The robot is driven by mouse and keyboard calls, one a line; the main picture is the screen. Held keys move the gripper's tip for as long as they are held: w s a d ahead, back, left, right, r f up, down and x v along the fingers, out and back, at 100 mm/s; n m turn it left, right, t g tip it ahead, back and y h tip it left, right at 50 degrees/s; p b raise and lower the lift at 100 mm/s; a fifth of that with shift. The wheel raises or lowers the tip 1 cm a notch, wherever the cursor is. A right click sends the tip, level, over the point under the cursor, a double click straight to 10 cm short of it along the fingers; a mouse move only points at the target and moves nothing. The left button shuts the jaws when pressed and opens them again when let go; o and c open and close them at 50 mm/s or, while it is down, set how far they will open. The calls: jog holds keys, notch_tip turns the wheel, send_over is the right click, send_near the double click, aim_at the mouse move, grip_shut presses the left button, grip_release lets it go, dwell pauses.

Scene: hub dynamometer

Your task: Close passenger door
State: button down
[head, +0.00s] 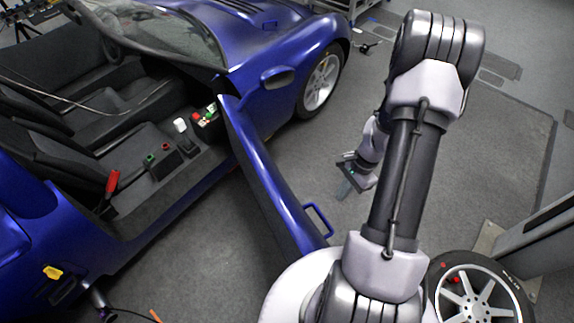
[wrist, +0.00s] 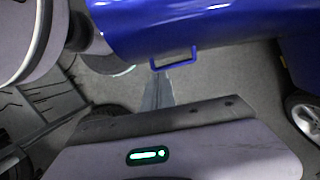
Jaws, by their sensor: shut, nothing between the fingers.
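The passenger door (head: 265,165) of the blue car stands open, swung out from the body towards my arm. It has a blue loop handle (head: 326,224) on its outer side near the free end. In the wrist view, the door (wrist: 200,22) crosses the top and its handle (wrist: 174,66) hangs just beyond my fingers. My gripper (head: 343,190) is over the floor on the outer side of the door, apart from the handle. In the wrist view, the fingers (wrist: 157,92) are shut and empty, pointing towards the handle.
The blue car (head: 255,45) with its open cabin and black seats (head: 60,165) lies to the left. A loose wheel (head: 475,297) lies at bottom right near a grey post (head: 535,235). The floor between the door and front wheel (head: 322,82) is clear.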

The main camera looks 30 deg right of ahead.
jog(key=s+a+f+b, duration=0.1)
jog(key=a+f+b, duration=0.4)
jog(key=f, duration=0.6)
jog(key=shift+a+f+b, duration=0.25)
jog(key=shift+a+b, duration=0.15)
jog(key=shift+a, duration=0.45)
